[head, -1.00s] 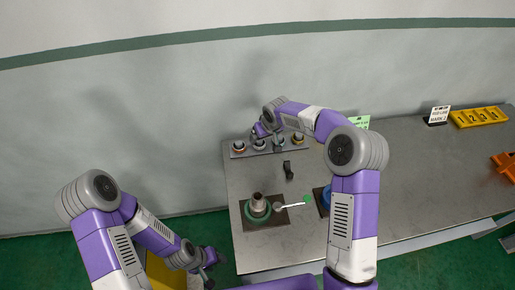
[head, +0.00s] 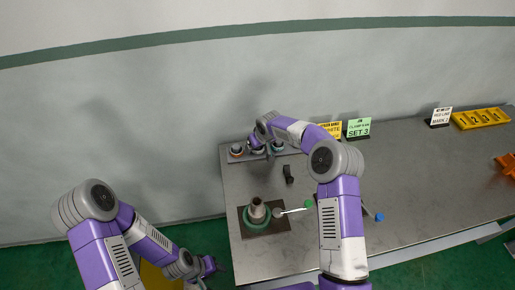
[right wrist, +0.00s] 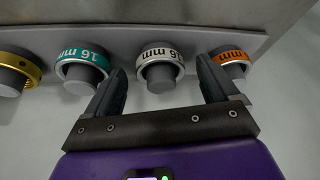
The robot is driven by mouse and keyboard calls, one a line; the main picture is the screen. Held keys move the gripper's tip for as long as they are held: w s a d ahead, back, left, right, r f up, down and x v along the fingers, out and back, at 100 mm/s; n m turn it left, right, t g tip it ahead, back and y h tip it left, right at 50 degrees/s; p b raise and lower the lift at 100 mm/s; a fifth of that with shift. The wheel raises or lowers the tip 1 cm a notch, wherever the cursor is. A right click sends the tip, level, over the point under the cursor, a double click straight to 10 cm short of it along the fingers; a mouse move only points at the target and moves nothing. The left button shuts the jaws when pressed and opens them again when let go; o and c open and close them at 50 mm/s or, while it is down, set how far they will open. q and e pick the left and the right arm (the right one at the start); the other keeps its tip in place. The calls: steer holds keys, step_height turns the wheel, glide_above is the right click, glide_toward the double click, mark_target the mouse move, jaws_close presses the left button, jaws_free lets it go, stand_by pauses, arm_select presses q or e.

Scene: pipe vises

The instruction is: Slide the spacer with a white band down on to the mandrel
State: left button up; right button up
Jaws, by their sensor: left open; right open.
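The spacer with a white band (right wrist: 160,57), marked 16 mm, sits on a peg of the grey rack (right wrist: 130,38) in the right wrist view. My right gripper (right wrist: 162,80) is open, its fingers on either side of this spacer's near end, not visibly gripping it. In the head view my right gripper (head: 262,147) is at the rack and partly covers it. The mandrel (head: 257,206) appears to be the grey upright piece standing in the green vise (head: 257,221) at the table's near left. My left gripper (head: 208,266) is open and empty, off the table at lower left.
Teal (right wrist: 82,66), orange (right wrist: 230,58) and gold (right wrist: 20,66) banded spacers stand on the same rack close by. A black piece (head: 288,173) lies between rack and vise. Signs (head: 358,128) and a yellow tray (head: 480,118) are at the back. My right arm hides part of the table.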

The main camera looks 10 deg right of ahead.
mark_target(259, 152)
steer(key=c, duration=1.1)
step_height(259, 152, up, 9)
steer(key=shift+p, duration=0.75)
steer(key=shift+c, duration=0.2)
steer(key=shift+s+r, duration=0.1)
steer(key=shift+r, duration=0.3)
steer(key=s+a+r+n+g+y+p, duration=0.1)
steer(key=s+r+n+g+p, duration=0.1)
steer(key=s+n, duration=0.5)
steer(key=s+a+r+n+g+y+p, duration=0.1)
steer(key=s+r+n+p, duration=0.3)
steer(key=s, duration=0.7)
steer(key=s+a+r+n+g+p, duration=0.3)
steer(key=s+n+p, duration=0.3)
steer(key=s+n, duration=0.3)
steer(key=shift+s+r+n+y, duration=0.25)
steer(key=shift+s+n+y, duration=0.05)
steer(key=shift+n+y, duration=0.1)
